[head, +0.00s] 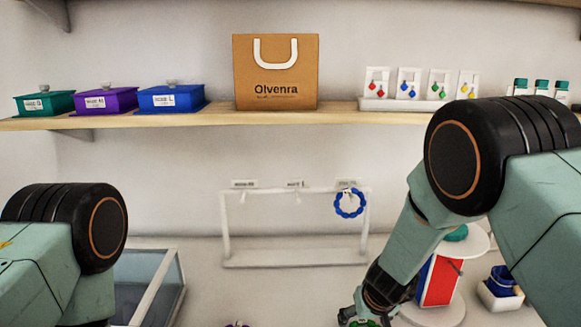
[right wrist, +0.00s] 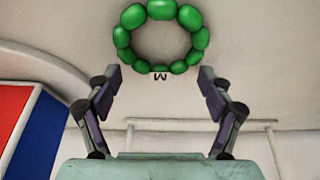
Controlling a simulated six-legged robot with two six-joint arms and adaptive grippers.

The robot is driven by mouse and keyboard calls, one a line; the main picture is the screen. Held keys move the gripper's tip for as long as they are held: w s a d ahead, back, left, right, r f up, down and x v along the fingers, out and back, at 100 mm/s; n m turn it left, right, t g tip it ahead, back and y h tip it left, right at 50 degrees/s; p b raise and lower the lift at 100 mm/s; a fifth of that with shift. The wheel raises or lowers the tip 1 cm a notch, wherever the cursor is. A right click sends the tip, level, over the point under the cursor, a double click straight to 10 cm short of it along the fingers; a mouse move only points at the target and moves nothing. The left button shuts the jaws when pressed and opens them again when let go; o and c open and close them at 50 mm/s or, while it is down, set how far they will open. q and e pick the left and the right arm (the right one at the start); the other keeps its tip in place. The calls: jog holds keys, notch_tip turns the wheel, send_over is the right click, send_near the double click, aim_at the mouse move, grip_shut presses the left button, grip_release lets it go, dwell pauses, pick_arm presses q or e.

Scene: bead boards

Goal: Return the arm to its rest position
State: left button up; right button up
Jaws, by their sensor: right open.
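My right arm comes in from the right in the head view, with its gripper (head: 362,318) low at the bottom edge, partly cut off. In the right wrist view the right gripper (right wrist: 159,74) is open, its two fingers wide apart with nothing between them. A green bead bracelet (right wrist: 193,19) lies beyond the fingertips, apart from them, with a small dark letter mark by its lower edge. A bit of green shows by the gripper in the head view. My left arm's thick joint shows at the lower left; its gripper is out of view.
A white rack (head: 226,225) with a blue bead bracelet (head: 349,214) stands at the back. A red, white and blue object (head: 440,282) is close beside my right forearm. A glass-sided case (head: 150,285) is at left. The shelf (head: 215,119) holds lidded boxes, a bag and earring cards.

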notch_tip(320, 180, up, 4)
jog(key=shift+s+f+p, duration=0.1)
jog(key=shift+f+p, duration=0.15)
jog(key=shift+p, duration=0.8)
jog(key=shift+r, duration=0.1)
